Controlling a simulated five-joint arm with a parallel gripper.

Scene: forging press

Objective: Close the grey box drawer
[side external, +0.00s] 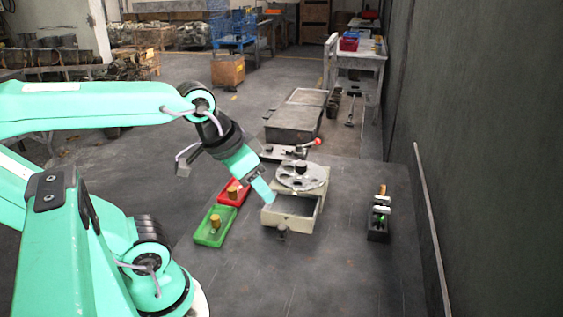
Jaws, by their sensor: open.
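The grey box (314,178) stands on the dark floor surface right of the middle, with a round holed disc and a dark knob on top. Its drawer (290,221) is pulled out toward the camera, and the inside shows. A dark knob (281,230) sits on the drawer front. My gripper (269,201) points down and right, its tip at the drawer's left rim in the picture. I cannot tell whether it touches the drawer. The fingers overlap in this view.
A green tray (204,238) and a red tray (242,198), each with a brass-coloured piece, lie left of the drawer. A dark block with upright parts (378,222) stands to the right. A red-knobbed lever (317,143) is behind the box. Floor in front is clear.

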